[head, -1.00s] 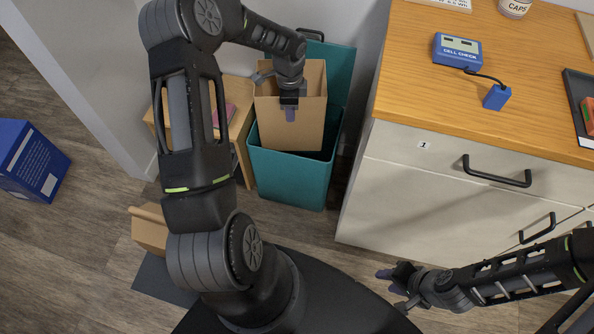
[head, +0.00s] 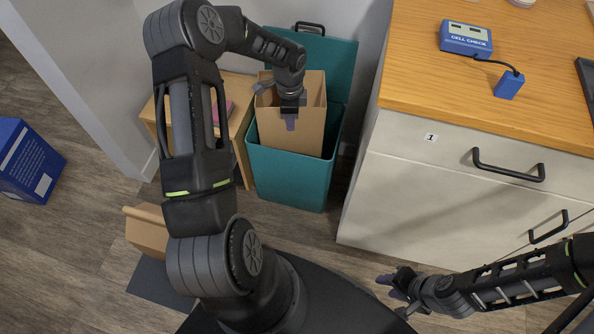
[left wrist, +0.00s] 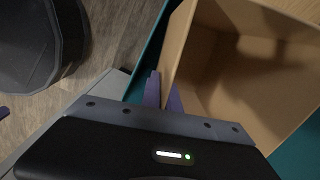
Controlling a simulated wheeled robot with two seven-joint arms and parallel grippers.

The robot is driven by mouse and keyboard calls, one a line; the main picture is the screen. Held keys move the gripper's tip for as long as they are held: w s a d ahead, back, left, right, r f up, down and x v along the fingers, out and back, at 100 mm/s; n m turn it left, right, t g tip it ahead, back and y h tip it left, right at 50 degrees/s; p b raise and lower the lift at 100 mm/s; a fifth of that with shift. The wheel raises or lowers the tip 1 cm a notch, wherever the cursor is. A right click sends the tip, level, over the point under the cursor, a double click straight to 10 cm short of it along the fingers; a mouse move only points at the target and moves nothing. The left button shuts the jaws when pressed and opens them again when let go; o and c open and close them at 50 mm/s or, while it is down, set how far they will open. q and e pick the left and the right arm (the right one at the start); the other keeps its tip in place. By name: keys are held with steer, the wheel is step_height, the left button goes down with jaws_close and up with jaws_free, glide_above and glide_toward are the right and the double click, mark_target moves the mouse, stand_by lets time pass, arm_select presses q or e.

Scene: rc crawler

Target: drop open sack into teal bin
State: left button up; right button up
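The open sack (head: 300,135) is a tan, upright, box-shaped bag with its mouth facing up. In the head view its lower part is inside the mouth of the teal bin (head: 290,180), hidden behind the bin's front wall. Its upper part stands above the rim. The bin's lid (head: 338,65) is raised at the back. My left gripper (head: 290,115) is at the sack's near side. In the left wrist view its purple fingers (left wrist: 163,92) straddle the sack's wall (left wrist: 178,50), pinching it. The sack looks empty inside. My right gripper (head: 392,288) is empty, fingers apart, above the floor.
The wooden-topped cabinet (head: 440,105) stands right of the bin, bearing a blue cell checker (head: 466,37). A small wooden table (head: 240,120) is close on the bin's left. A blue box (head: 28,160) and a cardboard box (head: 147,230) are on the left.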

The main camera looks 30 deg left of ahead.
arm_select(q)
steer(key=o, duration=0.5)
steer(key=shift+c, duration=0.2)
step_height(320, 180, up, 8)
steer(key=shift+f+p, duration=0.1)
steer(key=shift+p, duration=0.5)
stand_by(0.4)
